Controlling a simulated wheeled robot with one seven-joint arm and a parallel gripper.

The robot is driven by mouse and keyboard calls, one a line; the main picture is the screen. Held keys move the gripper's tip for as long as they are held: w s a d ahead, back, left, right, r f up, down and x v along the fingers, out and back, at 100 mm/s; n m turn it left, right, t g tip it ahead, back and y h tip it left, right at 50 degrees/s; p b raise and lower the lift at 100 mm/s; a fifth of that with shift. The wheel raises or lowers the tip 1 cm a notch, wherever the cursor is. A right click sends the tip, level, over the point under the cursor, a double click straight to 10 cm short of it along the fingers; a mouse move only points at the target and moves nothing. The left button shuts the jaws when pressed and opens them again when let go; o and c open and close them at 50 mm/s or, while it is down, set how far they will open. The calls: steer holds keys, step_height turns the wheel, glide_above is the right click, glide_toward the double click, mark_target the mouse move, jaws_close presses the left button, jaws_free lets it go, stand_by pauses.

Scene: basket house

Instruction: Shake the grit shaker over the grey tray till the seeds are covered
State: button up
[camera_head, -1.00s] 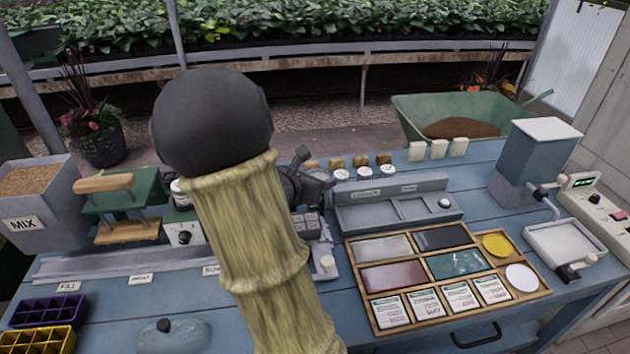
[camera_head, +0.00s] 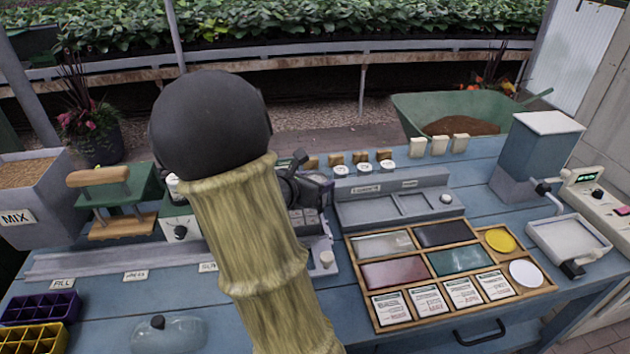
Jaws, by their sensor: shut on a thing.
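My gripper (camera_head: 312,190) shows only in part, as dark parts past the right side of my arm, low over the middle of the bench. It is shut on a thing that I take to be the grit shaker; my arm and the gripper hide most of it. My arm covers the tray's left part. I cannot see into the cells well enough to tell seeds or grit.
A wooden organiser (camera_head: 452,324) with seed packets lies to the right. A grey two-part holder (camera_head: 392,212) and several small jars and blocks stand behind it. A blue-grey dispenser (camera_head: 540,150) stands at the right, a MIX bin (camera_head: 30,205) and a green press (camera_head: 118,200) at the left.

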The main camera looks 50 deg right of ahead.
steer(key=w+a, duration=0.1)
steer(key=a, duration=0.1)
steer(key=w+a+p, duration=0.1)
steer(key=w, duration=0.1)
steer(key=shift+a, duration=0.4)
steer(key=shift+s+d+f+b, duration=0.1)
steer(key=shift+s+d+b, duration=0.3)
steer(key=shift+s+d, duration=0.6)
steer(key=shift+d, duration=0.2)
